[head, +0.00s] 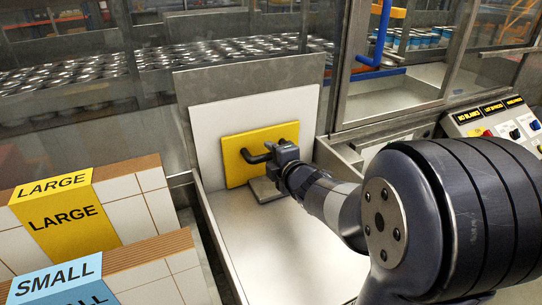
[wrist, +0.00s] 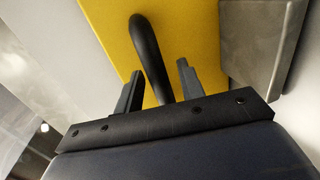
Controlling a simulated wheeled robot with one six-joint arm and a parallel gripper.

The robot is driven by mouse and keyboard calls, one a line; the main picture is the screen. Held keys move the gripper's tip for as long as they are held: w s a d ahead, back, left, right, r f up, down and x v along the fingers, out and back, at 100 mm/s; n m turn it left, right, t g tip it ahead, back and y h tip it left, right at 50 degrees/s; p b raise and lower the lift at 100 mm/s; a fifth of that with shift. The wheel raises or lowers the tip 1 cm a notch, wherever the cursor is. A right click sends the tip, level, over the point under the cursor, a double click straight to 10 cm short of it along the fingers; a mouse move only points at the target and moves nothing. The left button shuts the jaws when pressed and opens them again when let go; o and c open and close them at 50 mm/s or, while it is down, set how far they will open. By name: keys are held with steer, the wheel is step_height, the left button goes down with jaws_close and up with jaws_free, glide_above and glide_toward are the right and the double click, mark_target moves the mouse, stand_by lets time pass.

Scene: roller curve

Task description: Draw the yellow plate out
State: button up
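The yellow plate (head: 240,172) stands upright against a white panel at the back of a metal bay. It fills the top of the wrist view (wrist: 195,25). A black bar handle (head: 256,158) sticks out from its face. In the wrist view the handle (wrist: 148,45) curves down between the two fingers of my gripper (wrist: 160,68). The fingers stand apart, with yellow showing between each finger and the handle, so my gripper is open around it. In the head view my gripper (head: 281,154) is at the handle's right part, and the fingers are hard to make out.
A grey metal block (head: 264,190) sits below the plate; a grey metal piece (wrist: 262,45) shows at right in the wrist view. The white bay floor (head: 270,245) in front is clear. Boxes labelled LARGE (head: 65,215) and SMALL (head: 60,285) stand at left. A button panel (head: 497,122) is at right.

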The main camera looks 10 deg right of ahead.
steer(key=shift+w, duration=0.2)
steer(key=shift+c, duration=0.4)
jaws_close()
